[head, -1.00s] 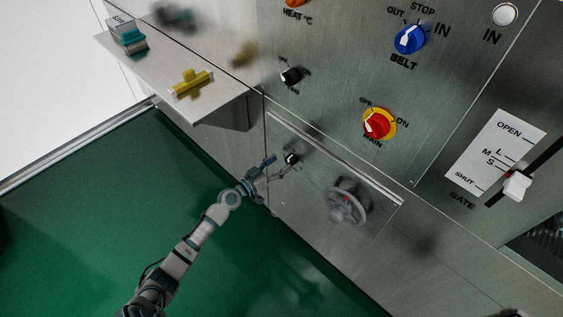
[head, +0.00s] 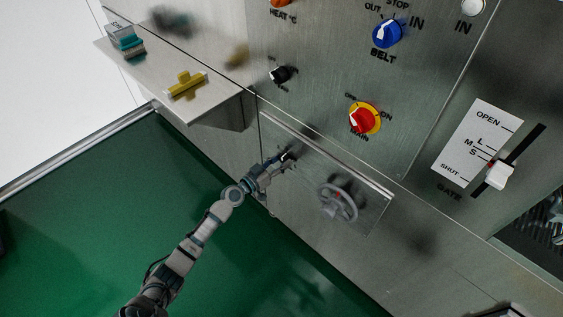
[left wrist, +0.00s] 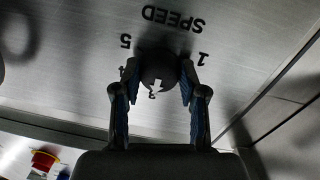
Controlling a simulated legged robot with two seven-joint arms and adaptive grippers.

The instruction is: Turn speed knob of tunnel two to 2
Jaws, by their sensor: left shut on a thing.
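The speed knob (left wrist: 158,66) is a round dark knob with a white mark, seen in the left wrist view under the upside-down SPEED label (left wrist: 172,18). The white mark sits on the side near the numeral 3. Numerals 5, 4, 3 and 1 show around it; the 2 does not show, and a finger covers part of that side. My left gripper (left wrist: 160,80) has its two fingers on either side of the knob and is shut on it. In the head view my left gripper (head: 279,162) reaches the lower panel and mostly hides the knob. My right gripper is not in view.
A grey handwheel (head: 338,202) is right of my left gripper, below a metal rail. The red and yellow main switch (head: 364,119) and blue belt knob (head: 387,33) are above. A shelf (head: 215,103) with a yellow object (head: 187,86) juts out at upper left.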

